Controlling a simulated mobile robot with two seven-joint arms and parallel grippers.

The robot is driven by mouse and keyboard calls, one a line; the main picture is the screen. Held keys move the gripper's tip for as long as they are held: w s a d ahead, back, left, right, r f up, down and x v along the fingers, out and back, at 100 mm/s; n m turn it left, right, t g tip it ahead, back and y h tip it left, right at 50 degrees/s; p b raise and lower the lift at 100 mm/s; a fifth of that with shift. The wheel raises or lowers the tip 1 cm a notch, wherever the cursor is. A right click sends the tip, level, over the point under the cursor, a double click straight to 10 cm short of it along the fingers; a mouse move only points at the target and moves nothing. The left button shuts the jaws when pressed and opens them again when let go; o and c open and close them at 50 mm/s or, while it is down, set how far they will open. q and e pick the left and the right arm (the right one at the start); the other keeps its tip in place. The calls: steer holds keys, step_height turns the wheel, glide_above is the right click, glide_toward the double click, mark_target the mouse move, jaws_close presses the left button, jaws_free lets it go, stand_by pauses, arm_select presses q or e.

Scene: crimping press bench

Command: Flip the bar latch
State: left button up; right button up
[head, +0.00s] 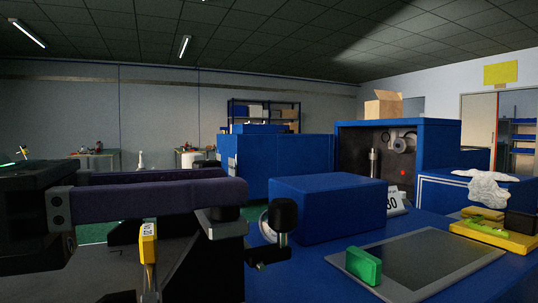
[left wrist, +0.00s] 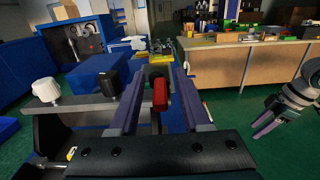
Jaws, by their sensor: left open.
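A red upright handle (left wrist: 160,95), which may be the bar latch's grip, shows between the fingers of my left gripper (left wrist: 157,68) in the left wrist view. A gap shows on either side of it, and I cannot tell its depth from the fingers. In the head view my left gripper (head: 236,184) is open, its purple fingers pointing right; the red handle is hidden there. A black knob (head: 283,214) stands on a dark bracket just right of the fingertips. My right gripper (left wrist: 268,124) shows small at the right of the left wrist view; its opening is unclear.
A blue box (head: 328,207) stands behind the black knob. A grey panel (head: 415,262) with a green block (head: 363,265) lies on the blue bench at right. A white knob (left wrist: 46,90) stands at left in the left wrist view. A yellow tag (head: 148,243) hangs below the fingers.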

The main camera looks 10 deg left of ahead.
arm_select(q)
steer(key=shift+p+x, duration=0.5)
steer(key=shift+x, duration=0.55)
jaws_close()
